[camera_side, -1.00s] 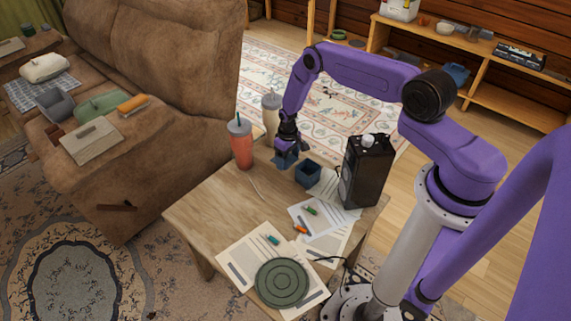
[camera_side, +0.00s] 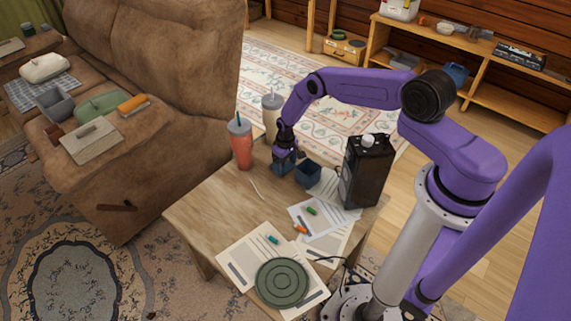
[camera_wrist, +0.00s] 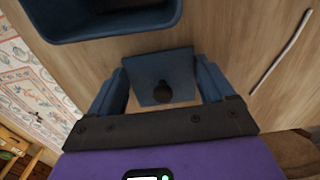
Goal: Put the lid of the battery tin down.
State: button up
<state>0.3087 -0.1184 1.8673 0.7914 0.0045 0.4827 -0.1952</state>
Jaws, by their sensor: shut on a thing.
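The battery tin (camera_side: 307,174) is a small dark blue open box on the wooden table. In the wrist view the tin (camera_wrist: 100,28) is at the top left, its opening showing. The lid (camera_wrist: 165,72) is a flat blue square with a dark round knob. My gripper (camera_wrist: 162,88) is shut on the lid, which sits between its two blue fingers. In the side view my gripper (camera_side: 284,164) is low over the table, just left of the tin, and mostly hides the lid. I cannot tell whether the lid touches the table.
A red tumbler (camera_side: 240,147) stands left of my gripper and a cream tumbler (camera_side: 271,112) behind it. A tall black box (camera_side: 366,172) stands to the right. Papers (camera_side: 318,218) with crayons and a green round mat (camera_side: 281,282) lie nearer the front. A pale cord (camera_side: 257,190) lies on bare wood.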

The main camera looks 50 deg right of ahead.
jog(key=shift+f, duration=0.1)
jog(key=o, duration=0.9)
